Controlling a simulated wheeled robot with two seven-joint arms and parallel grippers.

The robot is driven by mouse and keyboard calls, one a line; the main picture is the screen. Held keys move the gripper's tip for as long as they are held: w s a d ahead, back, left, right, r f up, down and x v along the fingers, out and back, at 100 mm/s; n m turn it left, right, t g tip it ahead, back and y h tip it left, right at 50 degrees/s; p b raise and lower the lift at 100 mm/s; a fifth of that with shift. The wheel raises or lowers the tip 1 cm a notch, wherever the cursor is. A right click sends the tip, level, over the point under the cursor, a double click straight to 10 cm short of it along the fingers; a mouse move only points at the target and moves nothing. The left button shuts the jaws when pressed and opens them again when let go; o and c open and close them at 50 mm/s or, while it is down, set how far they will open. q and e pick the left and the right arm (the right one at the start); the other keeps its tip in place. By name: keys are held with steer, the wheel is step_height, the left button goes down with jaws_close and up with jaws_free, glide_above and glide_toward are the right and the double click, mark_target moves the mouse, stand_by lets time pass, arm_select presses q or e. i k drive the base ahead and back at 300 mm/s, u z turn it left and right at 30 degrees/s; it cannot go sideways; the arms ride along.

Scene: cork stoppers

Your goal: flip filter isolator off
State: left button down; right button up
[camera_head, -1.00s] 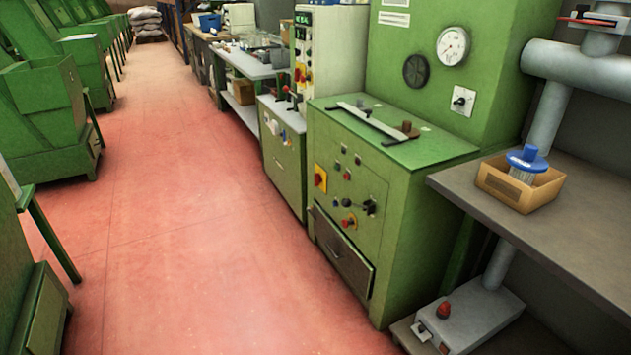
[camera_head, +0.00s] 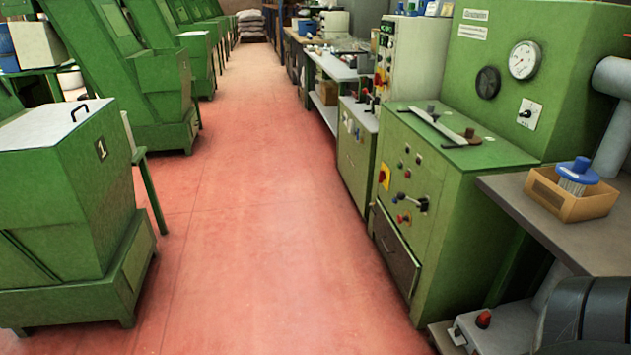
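No label reading filter isolator is legible, so I cannot tell which switch it is. A green machine cabinet (camera_head: 455,215) stands right of the aisle. On its upright back part is a pale plate with a dark rotary switch (camera_head: 529,113), below a round gauge (camera_head: 523,60) and beside a black handwheel (camera_head: 488,83). Its front has a red knob on a yellow plate (camera_head: 384,176), a black handle (camera_head: 422,204) and small buttons. The switch positions are too small to read. Neither gripper shows; a dark rounded part at the lower right corner appears to be my arm.
A grey bench (camera_head: 510,198) at right carries a cardboard box (camera_head: 568,203) with a blue-topped brush (camera_head: 577,170). A grey unit with a red knob (camera_head: 484,319) sits low beneath. Green machines (camera_head: 70,200) line the left. The red floor (camera_head: 265,240) between is clear.

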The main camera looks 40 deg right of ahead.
mark_target(381, 175)
steer(key=u, duration=0.05)
steer(key=i, duration=0.25)
steer(key=z, duration=0.8)
steer(key=i, duration=2.2)
steer(key=z, duration=2.25)
steer(key=i, duration=1.05)
steer(key=z, duration=0.2)
